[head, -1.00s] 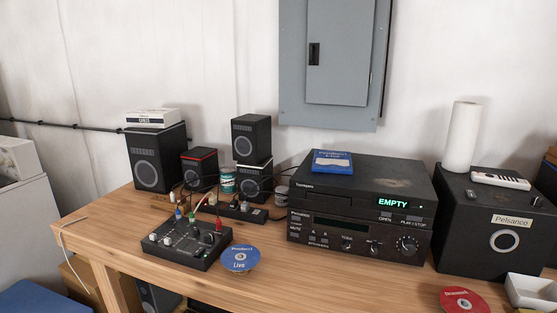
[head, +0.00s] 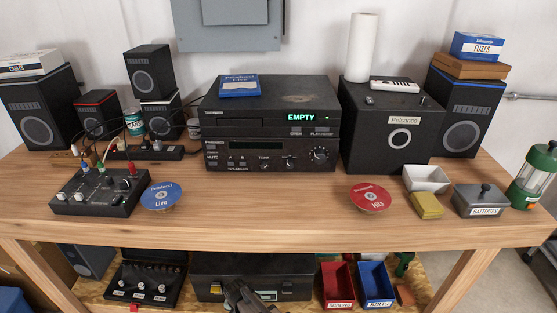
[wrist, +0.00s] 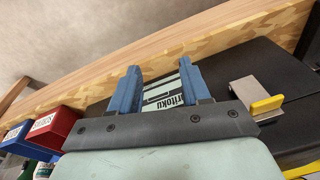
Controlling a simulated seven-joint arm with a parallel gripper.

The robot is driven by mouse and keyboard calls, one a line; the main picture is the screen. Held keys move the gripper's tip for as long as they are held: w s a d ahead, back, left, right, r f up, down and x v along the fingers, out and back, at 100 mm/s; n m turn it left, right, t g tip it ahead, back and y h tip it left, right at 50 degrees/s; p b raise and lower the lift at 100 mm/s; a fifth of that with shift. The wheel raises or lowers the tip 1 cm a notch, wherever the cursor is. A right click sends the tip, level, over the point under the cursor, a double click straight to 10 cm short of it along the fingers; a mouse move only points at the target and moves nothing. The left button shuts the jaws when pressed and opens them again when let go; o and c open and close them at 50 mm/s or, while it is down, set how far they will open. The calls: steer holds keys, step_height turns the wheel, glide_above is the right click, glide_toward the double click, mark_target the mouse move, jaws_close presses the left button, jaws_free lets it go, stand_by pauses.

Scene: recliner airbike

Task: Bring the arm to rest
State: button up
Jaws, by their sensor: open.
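My gripper (wrist: 158,85) is open in the wrist view, its two blue fingers spread apart. No object is held between them. A black case (wrist: 262,75) lies beyond the fingers, and a white label with dark letters on it shows in the gap. I cannot tell how far the fingertips are from the case. In the head view a dark part of my arm shows at the bottom edge, in front of the black case (head: 210,275) on the lower shelf. The fingers cannot be made out there.
The wooden bench (head: 290,215) carries speakers, a stereo (head: 268,125), a mixer (head: 97,190), a blue disc (head: 161,196), a red disc (head: 370,197) and a lantern (head: 531,178). Below stand a red bin (head: 338,287) and a blue bin (head: 374,285). The bench's front strip is clear.

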steer(key=s+d+f+g, duration=0.1)
steer(key=s+d, duration=0.3)
steer(key=d, duration=0.3)
steer(key=s+d+f+n+g+h, duration=0.15)
steer(key=s+d, duration=0.25)
steer(key=d, duration=0.4)
steer(key=s+d+f+m+g, duration=0.1)
steer(key=s+d+f+g, duration=0.15)
steer(key=d, duration=0.45)
steer(key=s+d+n+g, duration=0.1)
steer(key=s+d, duration=0.4)
steer(key=s, duration=0.3)
steer(key=s+d+r+n+g+y, duration=0.1)
steer(key=s+d+g, duration=0.1)
steer(key=s+d, duration=0.3)
steer(key=s, duration=0.3)
steer(key=shift+s+r, duration=0.2)
steer(key=shift+s, duration=0.05)
